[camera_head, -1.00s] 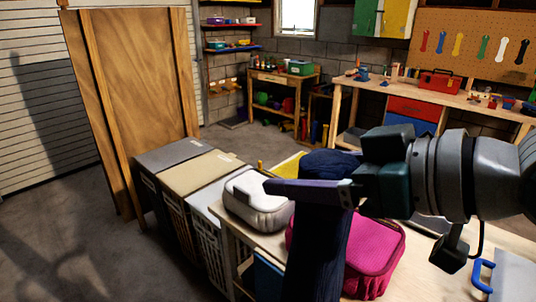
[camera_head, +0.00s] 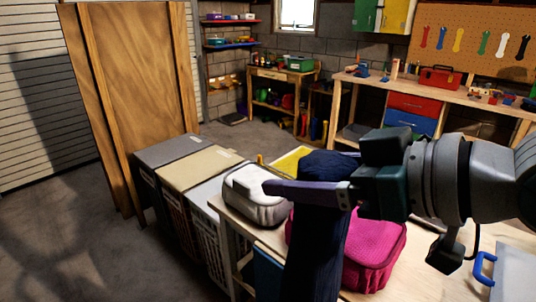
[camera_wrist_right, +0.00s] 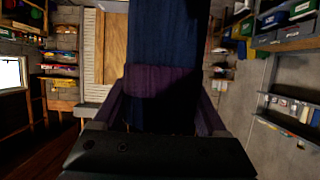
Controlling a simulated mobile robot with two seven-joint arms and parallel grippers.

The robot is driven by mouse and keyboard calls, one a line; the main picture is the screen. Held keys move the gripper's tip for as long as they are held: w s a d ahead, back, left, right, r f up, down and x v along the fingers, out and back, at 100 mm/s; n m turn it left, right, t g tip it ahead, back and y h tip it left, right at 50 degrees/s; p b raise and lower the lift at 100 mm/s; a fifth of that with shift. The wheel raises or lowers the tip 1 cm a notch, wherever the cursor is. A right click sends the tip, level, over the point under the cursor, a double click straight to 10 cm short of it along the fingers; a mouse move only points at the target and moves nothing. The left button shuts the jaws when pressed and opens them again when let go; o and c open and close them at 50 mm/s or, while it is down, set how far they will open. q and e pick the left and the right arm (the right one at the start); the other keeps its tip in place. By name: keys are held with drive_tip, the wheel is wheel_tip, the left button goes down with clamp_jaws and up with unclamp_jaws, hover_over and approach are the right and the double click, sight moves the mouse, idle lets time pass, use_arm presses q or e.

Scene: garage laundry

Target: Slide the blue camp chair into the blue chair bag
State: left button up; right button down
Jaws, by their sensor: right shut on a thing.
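A long dark blue bundle, which looks like the folded blue camp chair (camera_head: 318,245), stands nearly upright in front of the table, its lower end beyond the bottom of the head view. My right gripper (camera_head: 285,188) reaches in from the right and is shut on its upper part, one finger across its near side. In the right wrist view the dark blue fabric (camera_wrist_right: 166,38) fills the space between the fingers, with a purplish band across it. I cannot make out the blue chair bag as a separate thing. My left gripper is not in view.
A pink bag (camera_head: 375,250) and a grey-white bag (camera_head: 258,195) sit on the table close beside the bundle. Lidded hampers (camera_head: 200,168) stand to the left. A blue handle (camera_head: 483,268) shows at the right. Open floor lies at the left.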

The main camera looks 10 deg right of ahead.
wheel_tip(320, 180, down, 6)
drive_tip(key=b, duration=0.4)
drive_tip(key=shift+a+f, duration=0.1)
drive_tip(key=shift+f+b, duration=1.2)
drive_tip(key=shift+b, duration=0.2)
wheel_tip(320, 180, down, 4)
drive_tip(key=b, duration=0.4)
drive_tip(key=shift+f, duration=0.1)
wheel_tip(320, 180, down, 38)
drive_tip(key=b, duration=3.8)
drive_tip(key=shift+f, duration=0.3)
